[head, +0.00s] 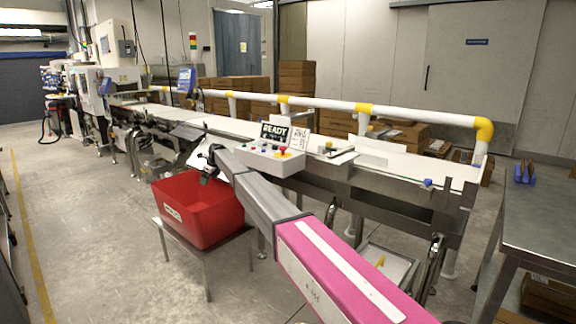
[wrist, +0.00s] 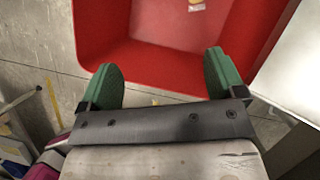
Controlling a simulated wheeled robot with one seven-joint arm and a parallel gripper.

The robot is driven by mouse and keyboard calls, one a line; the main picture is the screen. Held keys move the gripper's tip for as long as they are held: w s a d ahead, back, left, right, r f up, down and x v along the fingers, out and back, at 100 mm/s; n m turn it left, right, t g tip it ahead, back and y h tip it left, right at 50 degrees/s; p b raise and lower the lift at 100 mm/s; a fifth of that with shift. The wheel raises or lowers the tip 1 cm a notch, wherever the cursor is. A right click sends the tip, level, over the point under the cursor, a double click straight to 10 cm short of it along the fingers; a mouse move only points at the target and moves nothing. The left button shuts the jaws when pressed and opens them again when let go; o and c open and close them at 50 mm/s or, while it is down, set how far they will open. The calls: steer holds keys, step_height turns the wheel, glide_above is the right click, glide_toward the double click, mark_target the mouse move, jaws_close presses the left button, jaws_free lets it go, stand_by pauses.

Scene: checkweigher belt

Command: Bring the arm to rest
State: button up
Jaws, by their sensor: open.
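My gripper (wrist: 160,80) shows in the wrist view with its two green fingers spread apart and nothing between them. It is over the near edge of a red bin (wrist: 160,62), with the bin's inside beyond the fingertips. In the head view my arm reaches forward and left, and its end is at the right rim of the red bin (head: 195,212). The fingers are small and partly hidden there. A small pale and orange item (wrist: 196,5) lies inside the bin at the top of the wrist view; I cannot tell what it is.
The bin stands on a low metal stand (head: 208,262). Behind it runs the conveyor (head: 395,172) with a white control box (head: 262,160), a READY sign (head: 275,132) and a white-and-yellow guard rail (head: 330,104). A metal table (head: 545,222) is at right. The floor at left is clear.

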steer(key=s+d+f+n+h, duration=0.1)
steer(key=s+d+f+n, duration=0.25)
steer(key=s+d, duration=0.65)
steer(key=s+d+f+n, duration=0.3)
steer(key=s+d+f, duration=0.25)
steer(key=d, duration=0.85)
steer(key=s+d+f+n+h, duration=0.1)
steer(key=s+d+f+n, duration=0.25)
steer(key=s+d, duration=0.7)
steer(key=s+d+f+n+h, duration=0.1)
steer(key=s+d+n, duration=0.4)
steer(key=s+d, duration=0.8)
steer(key=s+d+f+n+g+h, duration=0.1)
steer(key=s+d+n, duration=0.5)
steer(key=s+d, duration=0.8)
steer(key=s+f, duration=0.1)
steer(key=s, duration=0.4)
steer(key=shift+f+n, duration=0.2)
steer(key=shift+n, duration=0.1)
